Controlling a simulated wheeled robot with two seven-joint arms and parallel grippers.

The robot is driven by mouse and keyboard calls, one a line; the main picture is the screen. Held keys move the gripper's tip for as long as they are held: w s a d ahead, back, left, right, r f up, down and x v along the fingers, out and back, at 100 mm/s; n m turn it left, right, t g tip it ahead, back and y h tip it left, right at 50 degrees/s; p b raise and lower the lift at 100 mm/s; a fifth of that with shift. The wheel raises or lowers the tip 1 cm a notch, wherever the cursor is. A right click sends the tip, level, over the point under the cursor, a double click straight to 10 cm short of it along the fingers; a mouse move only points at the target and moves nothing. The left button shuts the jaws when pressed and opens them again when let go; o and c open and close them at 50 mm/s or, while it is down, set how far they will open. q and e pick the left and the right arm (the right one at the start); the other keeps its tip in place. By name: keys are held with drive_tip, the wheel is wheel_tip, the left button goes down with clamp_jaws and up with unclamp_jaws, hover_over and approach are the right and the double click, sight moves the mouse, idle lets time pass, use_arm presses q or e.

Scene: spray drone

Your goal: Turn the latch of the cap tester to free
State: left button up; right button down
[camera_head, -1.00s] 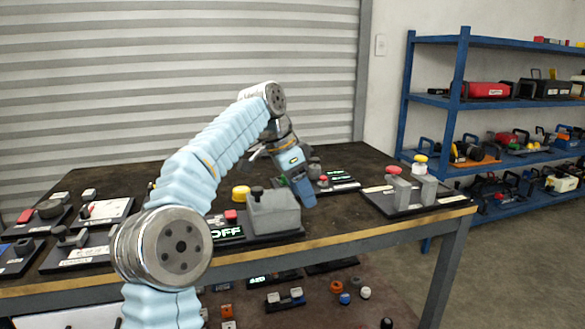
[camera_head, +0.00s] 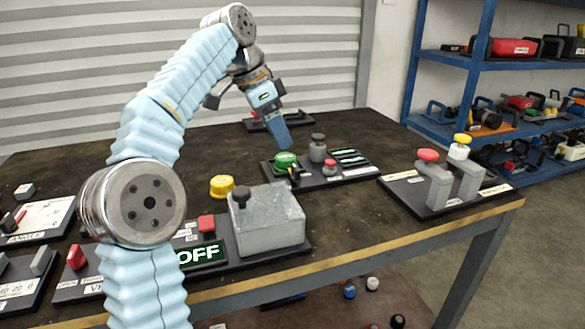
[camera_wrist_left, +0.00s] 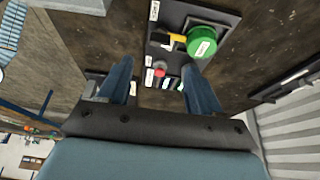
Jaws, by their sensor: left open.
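A black board (camera_head: 352,176) with a round green cap (camera_head: 285,160), a grey knob (camera_head: 318,148), a red button (camera_head: 330,167) and a lit strip (camera_head: 350,158) looks like the cap tester. My left gripper (camera_head: 275,125) is above and behind the green cap, apart from it. In the left wrist view the open, empty fingers (camera_wrist_left: 160,88) point towards the board. There the green cap (camera_wrist_left: 202,41) is large, with a yellow part (camera_wrist_left: 177,38) beside it that may be the latch; its setting cannot be read. The red button (camera_wrist_left: 160,68) shows between the fingers. My right gripper is not in view.
A grey box (camera_head: 270,222) with a black knob, beside an OFF display (camera_head: 202,254), stands in front on the table. A yellow cap (camera_head: 222,186) is near it. To the right a board carries two grey posts (camera_head: 435,187) with red and yellow caps.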

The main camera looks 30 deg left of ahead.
sight(295, 167)
use_arm(q)
drive_tip(key=b+x, duration=0.2)
drive_tip(key=x, duration=0.7)
drive_tip(key=shift+f, duration=0.15)
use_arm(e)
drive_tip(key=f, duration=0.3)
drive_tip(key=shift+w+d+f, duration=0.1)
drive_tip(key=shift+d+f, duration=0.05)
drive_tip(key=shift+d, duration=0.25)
use_arm(q)
drive_tip(key=shift+c, duration=0.2)
drive_tip(key=c, duration=1)
